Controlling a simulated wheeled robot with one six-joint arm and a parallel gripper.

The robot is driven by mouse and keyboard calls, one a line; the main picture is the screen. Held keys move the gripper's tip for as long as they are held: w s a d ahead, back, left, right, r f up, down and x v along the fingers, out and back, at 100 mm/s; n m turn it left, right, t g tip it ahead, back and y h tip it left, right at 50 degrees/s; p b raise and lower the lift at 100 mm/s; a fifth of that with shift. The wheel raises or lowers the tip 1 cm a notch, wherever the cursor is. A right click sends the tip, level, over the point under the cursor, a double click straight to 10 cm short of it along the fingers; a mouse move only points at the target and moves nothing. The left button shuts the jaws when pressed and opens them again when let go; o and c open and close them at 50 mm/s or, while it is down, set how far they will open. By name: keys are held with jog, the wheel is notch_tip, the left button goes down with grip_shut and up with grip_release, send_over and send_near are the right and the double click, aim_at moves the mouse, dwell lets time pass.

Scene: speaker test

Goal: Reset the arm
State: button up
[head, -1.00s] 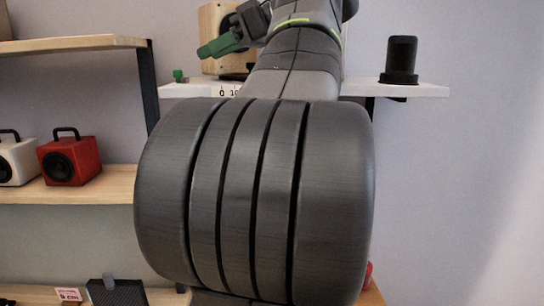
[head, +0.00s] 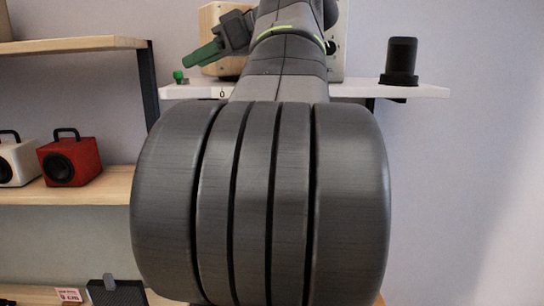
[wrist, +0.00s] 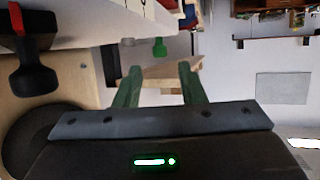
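My gripper (head: 203,54) shows at the upper left of my arm in the head view, in front of a wooden speaker box (head: 222,20) and above the white shelf (head: 425,91). In the wrist view its two green fingers (wrist: 162,88) stand apart with nothing held between them. A pale wooden surface shows beyond the fingertips. My arm fills the middle of the head view and hides much of the speaker box and shelf.
A black cylindrical speaker (head: 401,61) stands on the white shelf's right part. A small green object (head: 180,77) is at its left end. On the wooden shelf (head: 90,188) at left are a red speaker (head: 70,160) and a white speaker (head: 16,160).

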aim_at(176, 72)
jog(key=x, duration=0.6)
jog(key=shift+a+p, duration=0.3)
jog(key=shift+a+f+m+t, duration=0.1)
jog(key=shift+a+m+t, duration=0.05)
jog(key=shift+m+t, duration=0.3)
jog(key=shift+s+a+m+t+h+b, duration=0.15)
jog(key=shift+m+t+h+b, duration=0.2)
jog(key=shift+m+t, duration=0.3)
jog(key=shift+w+a+m+t+h+b, duration=0.15)
jog(key=shift+a+m+t+h+b, duration=0.15)
jog(key=shift+m+t+h, duration=0.35)
jog(key=shift+w+a+m+t+h+b, duration=0.2)
jog(key=shift+a+m+t+h, duration=0.1)
jog(key=shift+m+t, duration=0.5)
jog(key=shift+a+m+t+h, duration=0.1)
jog(key=shift+m+t+h, duration=0.25)
jog(key=shift+t, duration=0.1)
jog(key=shift+w+m+t+b, duration=0.1)
jog(key=shift+m+t+b, duration=0.2)
jog(key=shift+b, duration=0.1)
